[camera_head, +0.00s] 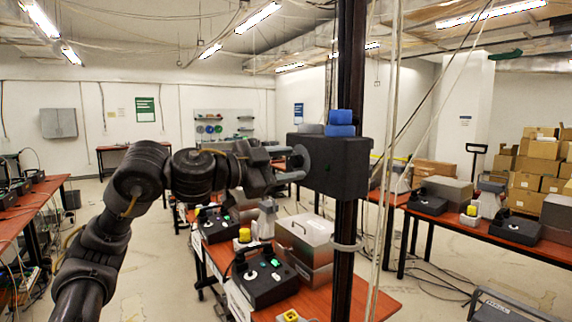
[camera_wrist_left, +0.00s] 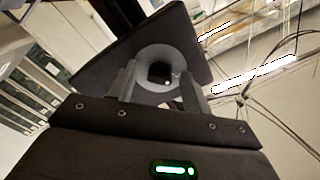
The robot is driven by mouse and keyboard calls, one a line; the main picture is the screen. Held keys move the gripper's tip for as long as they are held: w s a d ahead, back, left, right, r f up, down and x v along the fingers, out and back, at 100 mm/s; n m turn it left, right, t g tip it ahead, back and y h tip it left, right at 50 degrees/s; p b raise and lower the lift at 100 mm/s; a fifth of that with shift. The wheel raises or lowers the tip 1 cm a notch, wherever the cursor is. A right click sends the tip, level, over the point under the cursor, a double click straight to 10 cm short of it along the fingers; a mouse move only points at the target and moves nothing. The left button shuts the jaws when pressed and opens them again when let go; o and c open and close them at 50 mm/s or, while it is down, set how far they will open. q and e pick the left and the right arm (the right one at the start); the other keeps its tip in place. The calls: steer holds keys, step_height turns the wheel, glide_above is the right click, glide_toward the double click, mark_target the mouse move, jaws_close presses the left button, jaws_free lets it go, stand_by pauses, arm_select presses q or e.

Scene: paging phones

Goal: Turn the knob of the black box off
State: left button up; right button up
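The black box (camera_head: 345,168) is mounted on a dark upright post in the middle of the head view. It also shows tilted in the left wrist view (camera_wrist_left: 200,62). On its face is a round grey dial with a dark knob (camera_wrist_left: 160,73) in the middle. My left gripper (camera_head: 299,167) is close to the box's left side. In the left wrist view its fingers (camera_wrist_left: 160,82) are apart, one on each side of the knob, with gaps showing. I cannot tell whether the fingertips reach past the knob. My right gripper is out of view.
Blue blocks (camera_head: 341,124) sit on top of the box. Pale cables hang beside the post. Below, a red-brown table (camera_head: 340,297) holds a black phone unit (camera_head: 262,279) and a lidded bin (camera_head: 304,240). Another table with devices (camera_head: 470,228) stands at right, with cardboard boxes behind.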

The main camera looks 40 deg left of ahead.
arm_select(q)
steer(key=b+v, duration=0.4)
steer(key=v, duration=0.7)
steer(key=shift+w, duration=0.1)
stand_by(0.5)
